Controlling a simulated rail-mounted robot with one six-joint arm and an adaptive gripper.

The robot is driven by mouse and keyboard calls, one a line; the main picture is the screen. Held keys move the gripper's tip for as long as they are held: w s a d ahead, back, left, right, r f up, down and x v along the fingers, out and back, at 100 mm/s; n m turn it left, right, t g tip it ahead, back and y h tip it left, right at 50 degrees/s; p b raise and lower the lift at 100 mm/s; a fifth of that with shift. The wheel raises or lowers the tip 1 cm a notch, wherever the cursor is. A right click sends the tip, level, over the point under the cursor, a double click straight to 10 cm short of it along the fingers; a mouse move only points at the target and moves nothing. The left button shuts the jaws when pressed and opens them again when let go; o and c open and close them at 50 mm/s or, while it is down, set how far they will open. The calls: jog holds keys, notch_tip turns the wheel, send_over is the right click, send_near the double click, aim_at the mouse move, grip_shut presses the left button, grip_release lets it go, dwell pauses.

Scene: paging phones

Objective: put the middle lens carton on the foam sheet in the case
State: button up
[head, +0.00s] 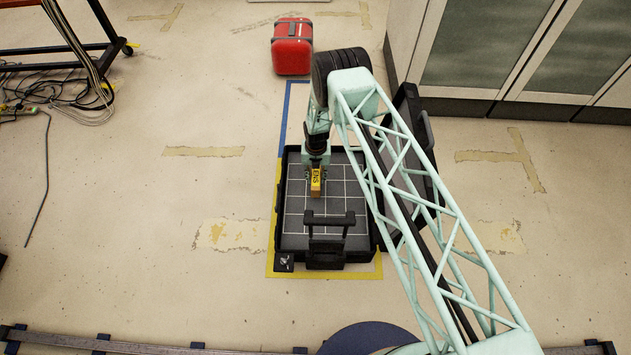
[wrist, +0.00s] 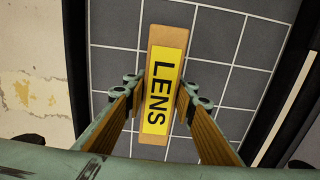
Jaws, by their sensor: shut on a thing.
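The lens carton (wrist: 165,78) is a brown box with a yellow label reading LENS. It also shows in the head view (head: 316,182). My gripper (wrist: 162,95) is shut on its sides, with a finger on each long side. The open black case (head: 280,225) lies on the floor with its lid on the right. The dark grey foam sheet (head: 341,200), marked with a pale grid, lines the case. The carton is over the sheet; whether it touches the sheet I cannot tell. No other lens carton is in view.
The case's black handle (head: 329,220) stands up at its near side. A red case (head: 292,46) stands on the floor behind. A cart with cables is at far left and cabinets (head: 480,60) at back right. The foam around the carton is bare.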

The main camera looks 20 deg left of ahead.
aim_at(316, 172)
jog(key=shift+w+a, duration=0.2)
jog(key=shift+w, duration=0.15)
jog(key=shift+w, duration=0.15)
jog(key=shift+w+a, duration=0.15)
jog(key=shift+w, duration=0.05)
jog(key=shift+f+b, duration=0.75)
jog(key=shift+f, duration=1.05)
jog(key=shift+s+f, duration=0.1)
jog(key=o, duration=0.9)
jog(key=shift+r+p, duration=1.4)
jog(key=shift+r, duration=4.7)
